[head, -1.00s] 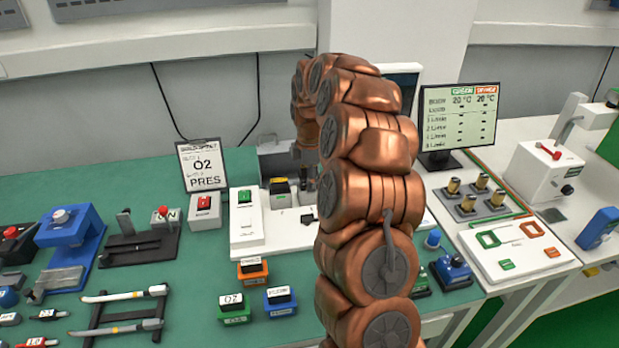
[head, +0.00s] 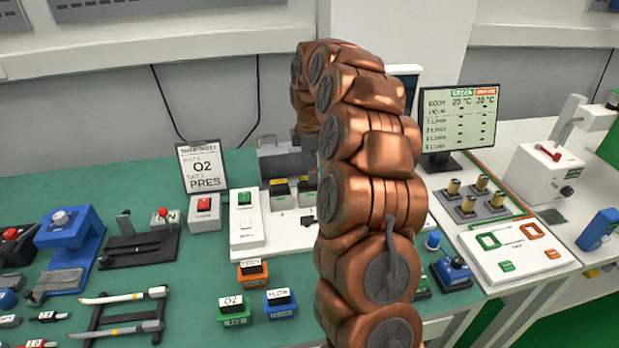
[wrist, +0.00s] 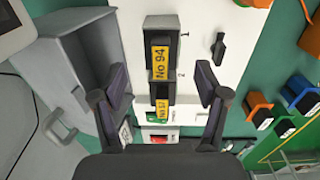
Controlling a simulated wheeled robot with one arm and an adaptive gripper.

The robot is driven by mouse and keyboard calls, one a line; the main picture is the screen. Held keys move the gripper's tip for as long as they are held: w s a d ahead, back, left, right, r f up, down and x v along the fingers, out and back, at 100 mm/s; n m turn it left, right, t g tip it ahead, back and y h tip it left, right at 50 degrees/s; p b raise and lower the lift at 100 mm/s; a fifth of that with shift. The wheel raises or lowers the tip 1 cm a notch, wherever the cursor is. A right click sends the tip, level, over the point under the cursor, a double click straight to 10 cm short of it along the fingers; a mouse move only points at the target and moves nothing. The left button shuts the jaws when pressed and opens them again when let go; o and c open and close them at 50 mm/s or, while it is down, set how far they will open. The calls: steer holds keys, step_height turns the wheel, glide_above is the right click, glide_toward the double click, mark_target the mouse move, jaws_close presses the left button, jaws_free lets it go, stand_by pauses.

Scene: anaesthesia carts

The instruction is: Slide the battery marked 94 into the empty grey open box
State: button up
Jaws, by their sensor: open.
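The battery marked NO 94 (wrist: 160,65) is black with a yellow label. In the wrist view it sits on the white station, apart from my fingers. A second dark battery with a yellow label (wrist: 162,111) is just below it in that picture. My gripper (wrist: 162,88) is open and empty, its two fingers spread on either side of the line of batteries. The grey open box (wrist: 79,78) stands left of the battery in the wrist view; its visible inside looks empty. It also shows in the head view (head: 266,169), partly hidden by my arm.
The white station (head: 250,234) carries a green button and the dark batteries (head: 281,193). Small orange, green and blue modules (head: 252,272) stand in front of it. A sign (head: 203,168) and a red-button box (head: 204,211) stand left. A monitor (head: 458,118) is at right.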

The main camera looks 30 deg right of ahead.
step_height(320, 180, up, 7)
steer(key=shift+s+r, duration=0.15)
steer(key=shift+r, duration=0.05)
stand_by(0.6)
